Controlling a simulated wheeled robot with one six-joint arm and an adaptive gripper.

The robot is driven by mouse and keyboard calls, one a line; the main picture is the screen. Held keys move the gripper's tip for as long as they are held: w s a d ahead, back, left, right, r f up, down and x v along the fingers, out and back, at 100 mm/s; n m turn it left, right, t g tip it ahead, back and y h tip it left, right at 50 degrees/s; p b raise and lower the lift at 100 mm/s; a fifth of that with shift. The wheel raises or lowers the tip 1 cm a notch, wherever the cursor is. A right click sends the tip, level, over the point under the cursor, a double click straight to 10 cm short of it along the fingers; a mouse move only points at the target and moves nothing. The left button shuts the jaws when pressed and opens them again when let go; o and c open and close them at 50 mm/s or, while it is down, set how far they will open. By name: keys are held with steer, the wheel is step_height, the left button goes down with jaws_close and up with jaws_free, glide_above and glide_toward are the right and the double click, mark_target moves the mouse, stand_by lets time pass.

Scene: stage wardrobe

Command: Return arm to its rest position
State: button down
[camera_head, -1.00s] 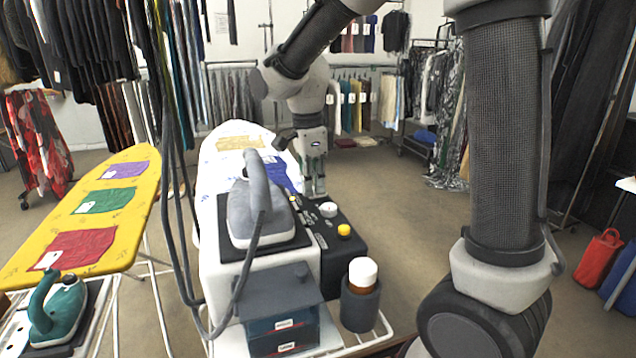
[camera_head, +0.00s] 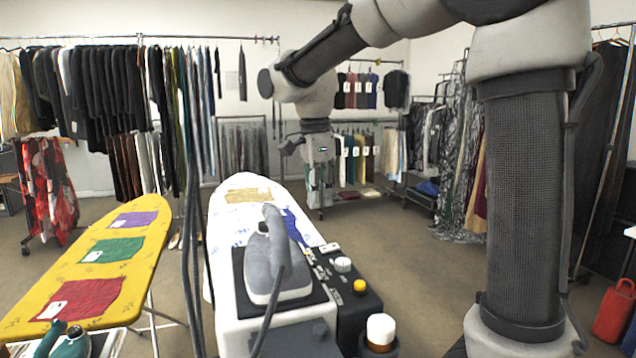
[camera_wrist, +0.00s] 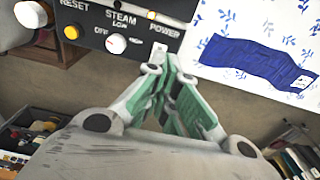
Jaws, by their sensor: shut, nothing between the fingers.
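A blue cloth (camera_wrist: 245,65) lies on the white patterned board cover to the right in that view.
The grey iron (camera_head: 272,258) rests on the steam station. A yellow board (camera_head: 95,262) with cloth patches stands left. A brown bottle with a white cap (camera_head: 381,329) is at the front. Clothes racks line the back.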

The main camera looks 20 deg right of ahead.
steer(key=s+d+f+n+t, duration=0.1)
steer(key=s+d+n+t, duration=0.1)
steer(key=s+d+n, duration=0.5)
steer(key=s+d+f+n+t, duration=0.2)
steer(key=s+d+n, duration=0.5)
steer(key=s+n, duration=0.4)
steer(key=s, duration=0.4)
steer(key=shift+f+y, duration=0.15)
steer(key=shift+y, duration=0.25)
steer(key=shift+d, duration=0.1)
